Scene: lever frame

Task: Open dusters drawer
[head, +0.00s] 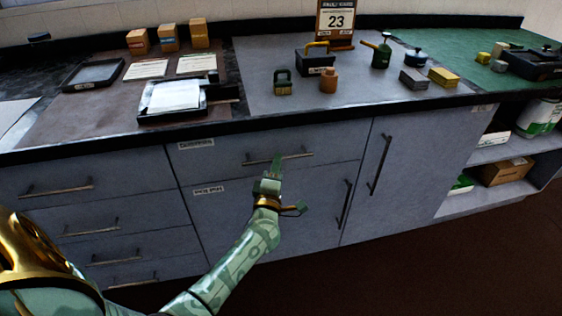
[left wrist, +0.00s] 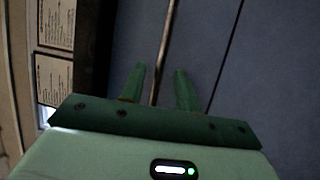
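The dusters drawer (head: 225,150) is a wide grey drawer front just under the countertop. A small label (head: 196,144) sits at its upper left; its print is too small to read surely. The drawer looks shut, flush with the cabinet. Its thin metal bar handle (head: 297,156) runs across the front. My left gripper (head: 275,163) is at the left part of this handle. In the left wrist view the green fingers (left wrist: 160,84) are spread, with the handle bar (left wrist: 168,35) running between them; whether either finger touches it is unclear. My right gripper is not in view.
A lower compartment labelled separately (head: 208,189) is below, with an upright handle (head: 344,203). A tall door handle (head: 380,165) is to the right. More drawers (head: 90,187) are at left. The counter above holds a black tray (head: 150,117) and several small items.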

